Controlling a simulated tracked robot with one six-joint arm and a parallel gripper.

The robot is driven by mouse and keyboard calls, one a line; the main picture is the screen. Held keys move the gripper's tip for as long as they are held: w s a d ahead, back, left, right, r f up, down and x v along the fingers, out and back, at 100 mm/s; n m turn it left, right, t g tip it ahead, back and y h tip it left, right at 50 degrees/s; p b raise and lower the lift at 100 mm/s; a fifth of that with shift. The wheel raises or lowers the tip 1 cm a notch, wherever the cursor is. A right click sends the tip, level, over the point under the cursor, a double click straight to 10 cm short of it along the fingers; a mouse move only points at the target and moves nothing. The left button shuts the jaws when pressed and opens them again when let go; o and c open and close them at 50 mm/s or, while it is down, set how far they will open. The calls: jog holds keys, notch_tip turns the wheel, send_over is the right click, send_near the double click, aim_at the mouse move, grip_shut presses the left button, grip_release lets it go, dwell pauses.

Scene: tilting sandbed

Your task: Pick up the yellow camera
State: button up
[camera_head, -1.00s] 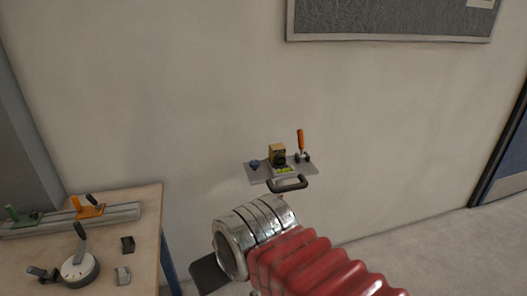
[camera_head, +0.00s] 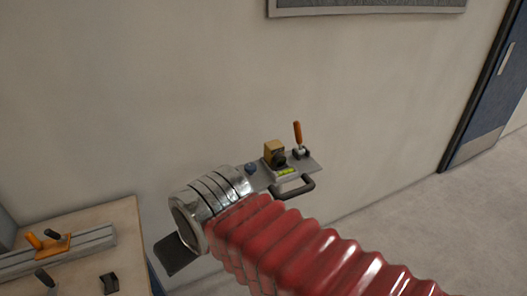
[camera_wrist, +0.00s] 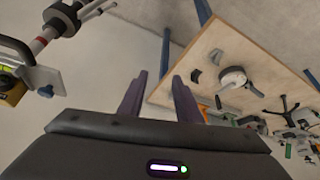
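The yellow camera (camera_head: 274,151) is a small boxy thing with a dark front. It stands on a grey plate (camera_head: 312,164) in front of the wall. In the wrist view a yellow and black body, apparently the camera (camera_wrist: 12,94), shows at the left edge, partly cut off. My gripper (camera_wrist: 158,88) is open, with two dark purple fingers apart and nothing between them. The camera lies well to the left of the fingers in that view. In the head view my arm hides most of the gripper and covers the plate's left end.
On the plate stand an orange-handled lever (camera_head: 298,134), a blue knob (camera_head: 250,168) and a green level (camera_head: 286,171). A black handle (camera_head: 305,188) juts from its front. A wooden table (camera_head: 120,218) with fixtures is at lower left. The wall (camera_head: 150,90) is behind.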

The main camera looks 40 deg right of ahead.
jog(key=shift+w, duration=0.25)
jog(key=shift+o, duration=0.2)
